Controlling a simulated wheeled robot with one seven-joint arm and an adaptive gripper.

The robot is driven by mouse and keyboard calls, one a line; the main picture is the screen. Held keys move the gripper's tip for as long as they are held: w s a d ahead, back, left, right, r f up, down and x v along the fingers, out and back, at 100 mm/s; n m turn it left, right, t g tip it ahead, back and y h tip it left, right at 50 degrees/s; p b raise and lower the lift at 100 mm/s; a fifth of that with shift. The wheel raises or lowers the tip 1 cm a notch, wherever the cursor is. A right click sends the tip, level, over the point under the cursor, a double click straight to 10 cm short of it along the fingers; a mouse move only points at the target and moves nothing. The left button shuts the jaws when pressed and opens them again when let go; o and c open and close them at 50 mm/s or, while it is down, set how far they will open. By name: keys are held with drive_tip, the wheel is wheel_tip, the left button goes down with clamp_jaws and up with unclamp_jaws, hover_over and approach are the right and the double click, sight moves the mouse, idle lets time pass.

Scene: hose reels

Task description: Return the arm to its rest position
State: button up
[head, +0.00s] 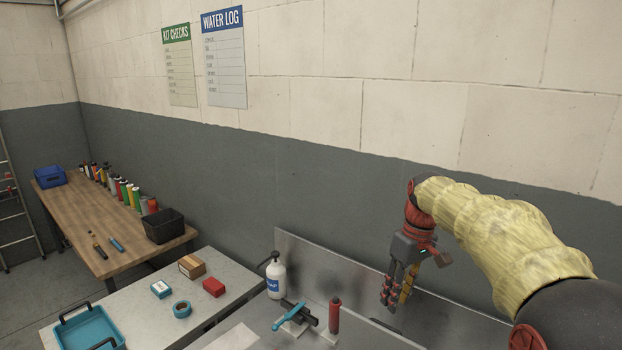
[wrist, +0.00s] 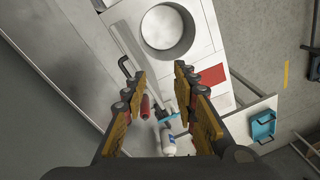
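My gripper (head: 396,296) hangs at the end of my yellow-sleeved arm at the right of the head view, fingers pointing down. It is in the air in front of the grey wall, above the metal bench. In the wrist view its two fingers (wrist: 160,74) stand apart with a clear gap and nothing held between them. Bench objects seen through the gap lie well below the fingertips.
Below stand a white soap bottle (head: 276,277), a teal-handled tool (head: 290,315) and a red cylinder (head: 335,315). A metal backsplash (head: 315,270) runs behind them. The wrist view shows a round basin (wrist: 168,30). A wooden table (head: 75,212) stands far left.

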drive_tip(key=s+a+f+m+t+h+b, duration=0.1)
drive_tip(key=s+m+t+b, duration=0.3)
drive_tip(key=s, duration=1.3)
drive_tip(key=s+f+m+t+b, duration=0.1)
drive_tip(key=s+f+b, duration=0.3)
drive_tip(key=s+f, duration=0.6)
drive_tip(key=s, duration=0.3)
drive_tip(key=shift+s+a+m+t, duration=0.25)
drive_tip(key=shift+m+t, duration=0.05)
